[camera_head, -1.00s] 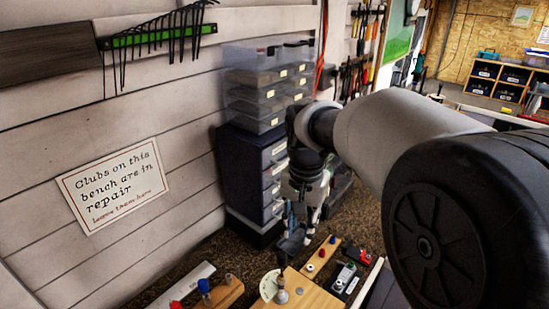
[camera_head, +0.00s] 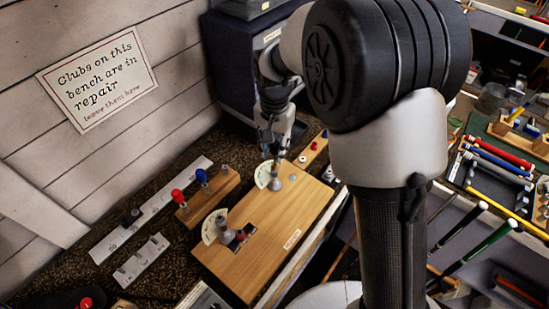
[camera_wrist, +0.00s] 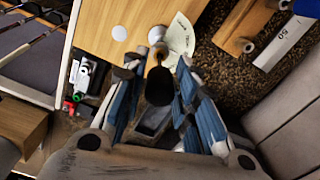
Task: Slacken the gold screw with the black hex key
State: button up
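The wooden board (camera_head: 300,215) carries two silver fittings with pale dial cards. My gripper (camera_head: 271,150) points down over the far silver fitting (camera_head: 275,180). In the wrist view this silver fitting (camera_wrist: 157,36) sits beside its dial card (camera_wrist: 180,38). A black rounded handle (camera_wrist: 159,86), which looks like the black hex key's, is between the spread fingers of my gripper (camera_wrist: 160,68). I see gaps beside it, so the fingers look open around it. The near silver fitting (camera_head: 222,226) has its own dial card (camera_head: 210,227). I cannot make out a gold screw; the key's lower end is unclear.
Dark drawers (camera_head: 235,62) stand behind my gripper.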

aim_at(275, 166)
jog(key=shift+f, duration=2.2)
grip_shut()
jog(key=shift+c, duration=1.3)
grip_release()
grip_shut()
